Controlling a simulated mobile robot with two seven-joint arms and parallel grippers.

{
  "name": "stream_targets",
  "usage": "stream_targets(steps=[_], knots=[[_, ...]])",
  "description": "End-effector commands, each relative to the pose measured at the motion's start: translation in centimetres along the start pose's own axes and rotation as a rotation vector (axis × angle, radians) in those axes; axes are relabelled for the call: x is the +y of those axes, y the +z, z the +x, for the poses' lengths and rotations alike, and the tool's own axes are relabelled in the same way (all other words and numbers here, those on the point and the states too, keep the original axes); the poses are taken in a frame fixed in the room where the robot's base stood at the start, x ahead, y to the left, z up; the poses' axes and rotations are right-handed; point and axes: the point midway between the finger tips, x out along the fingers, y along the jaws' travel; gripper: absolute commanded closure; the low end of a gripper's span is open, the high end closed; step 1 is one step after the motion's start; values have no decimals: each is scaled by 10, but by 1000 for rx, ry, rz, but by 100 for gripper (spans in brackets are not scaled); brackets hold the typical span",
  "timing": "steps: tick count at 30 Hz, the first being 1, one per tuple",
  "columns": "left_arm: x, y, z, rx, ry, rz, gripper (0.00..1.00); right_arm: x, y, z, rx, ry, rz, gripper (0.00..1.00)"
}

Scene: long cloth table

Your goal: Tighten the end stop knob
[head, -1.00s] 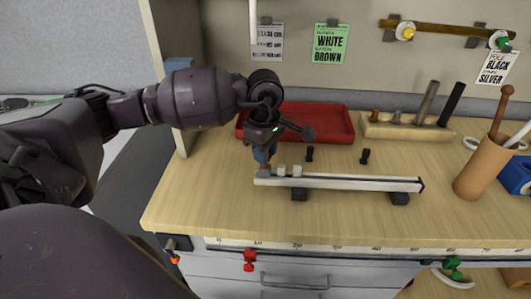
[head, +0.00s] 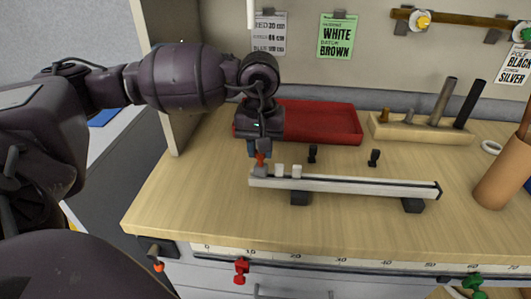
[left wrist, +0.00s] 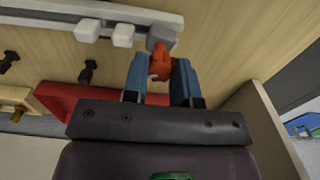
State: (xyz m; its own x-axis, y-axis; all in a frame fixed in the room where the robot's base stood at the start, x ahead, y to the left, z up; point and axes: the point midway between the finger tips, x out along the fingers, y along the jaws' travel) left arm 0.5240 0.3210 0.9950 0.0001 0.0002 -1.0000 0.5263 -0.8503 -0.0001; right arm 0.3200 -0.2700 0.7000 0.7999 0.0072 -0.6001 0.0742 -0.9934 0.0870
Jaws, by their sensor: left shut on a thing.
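A pale rail (head: 345,186) lies across the bench on dark feet. A grey end stop block (head: 260,171) sits at its left end; it also shows in the left wrist view (left wrist: 161,38). A red-orange knob (left wrist: 160,65) is on the block. My left gripper (head: 259,155) is above the rail's left end, its blue fingers shut on the knob, one on each side in the left wrist view. My right gripper is not in view.
A red tray (head: 320,122) lies behind the rail. Two small black pegs (head: 374,158) stand between tray and rail. A wooden tool block (head: 420,129) and a brown cup (head: 503,172) are to the right. The bench front (head: 200,215) is clear.

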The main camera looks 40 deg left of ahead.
Motion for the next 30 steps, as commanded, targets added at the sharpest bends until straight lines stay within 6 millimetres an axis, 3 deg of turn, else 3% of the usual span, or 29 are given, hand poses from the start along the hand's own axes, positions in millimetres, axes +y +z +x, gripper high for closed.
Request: stream_targets(steps=[3,25,26,30], knots=[[0,0,6,-6,-4,126,91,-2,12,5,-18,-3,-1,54],[0,0,4,-7,-2,885,91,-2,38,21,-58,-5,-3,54],[0,0,2,-4,-1,887,71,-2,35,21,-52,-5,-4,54],[0,0,0,-1,0,882,50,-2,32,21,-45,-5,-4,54]])
